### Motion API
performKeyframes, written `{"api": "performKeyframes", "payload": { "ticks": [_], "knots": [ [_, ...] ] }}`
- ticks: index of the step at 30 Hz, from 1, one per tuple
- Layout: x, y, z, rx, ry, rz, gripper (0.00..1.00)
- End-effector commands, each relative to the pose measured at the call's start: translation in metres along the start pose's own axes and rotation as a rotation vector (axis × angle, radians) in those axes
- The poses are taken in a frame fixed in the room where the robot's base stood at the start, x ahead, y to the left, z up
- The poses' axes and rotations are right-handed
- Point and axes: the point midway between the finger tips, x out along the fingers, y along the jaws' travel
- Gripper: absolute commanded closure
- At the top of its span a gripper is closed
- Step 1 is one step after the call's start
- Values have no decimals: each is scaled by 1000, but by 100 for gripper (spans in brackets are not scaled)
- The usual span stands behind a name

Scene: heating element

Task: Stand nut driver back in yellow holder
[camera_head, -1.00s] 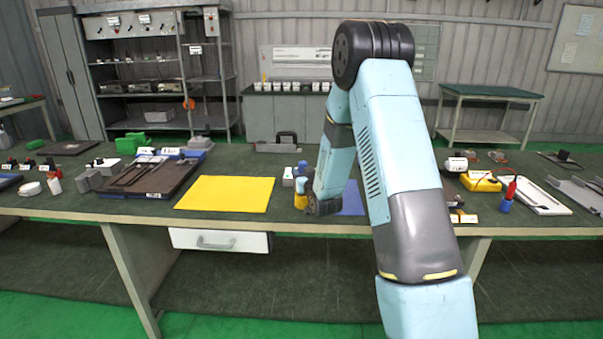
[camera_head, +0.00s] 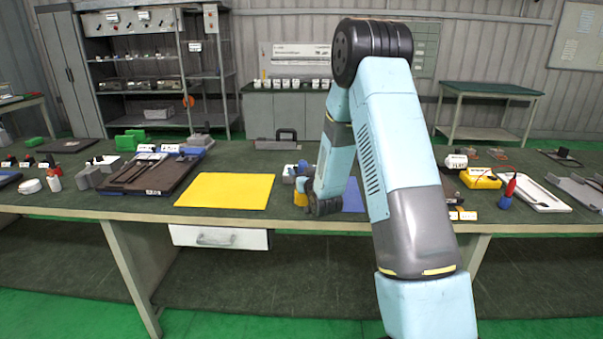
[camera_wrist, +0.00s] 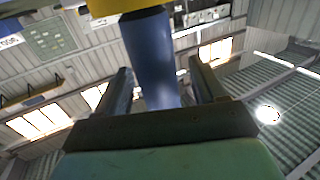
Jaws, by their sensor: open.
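In the wrist view, a smooth blue cylinder (camera_wrist: 152,62), which looks like the nut driver's handle, stands between the two dark fingers of my gripper (camera_wrist: 162,85). The fingers are spread, with a gap visible on each side of the cylinder. A yellow piece (camera_wrist: 185,8), likely the yellow holder, crosses the top edge beside the cylinder's end. In the head view, my wrist is low over the bench, and a small yellow part of the holder (camera_head: 299,199) shows just left of it. My arm hides most of this spot, so I cannot tell whether the tool is seated.
A yellow mat (camera_head: 225,190) lies left of my wrist and a blue mat (camera_head: 352,198) lies partly behind my arm. A dark tool tray (camera_head: 150,175) is further left. At right are a yellow meter (camera_head: 482,179), a red-and-blue tool (camera_head: 507,190) and a white tray (camera_head: 540,193).

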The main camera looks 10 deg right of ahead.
Motion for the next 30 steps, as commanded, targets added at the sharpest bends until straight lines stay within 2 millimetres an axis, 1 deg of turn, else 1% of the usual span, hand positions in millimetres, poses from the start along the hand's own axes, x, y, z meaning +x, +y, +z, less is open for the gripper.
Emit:
{"api": "performKeyframes", "payload": {
  "ticks": [5,12,18,21,24,30],
  "knots": [
    [-23,0,-1,0,0,1,30],
    [-71,1,0,0,0,1,30],
    [-107,0,0,0,0,1,30],
    [-119,0,1,0,0,1,30],
    [-128,0,1,0,1,0,30],
    [-133,0,1,0,1,0,30]
  ]
}}
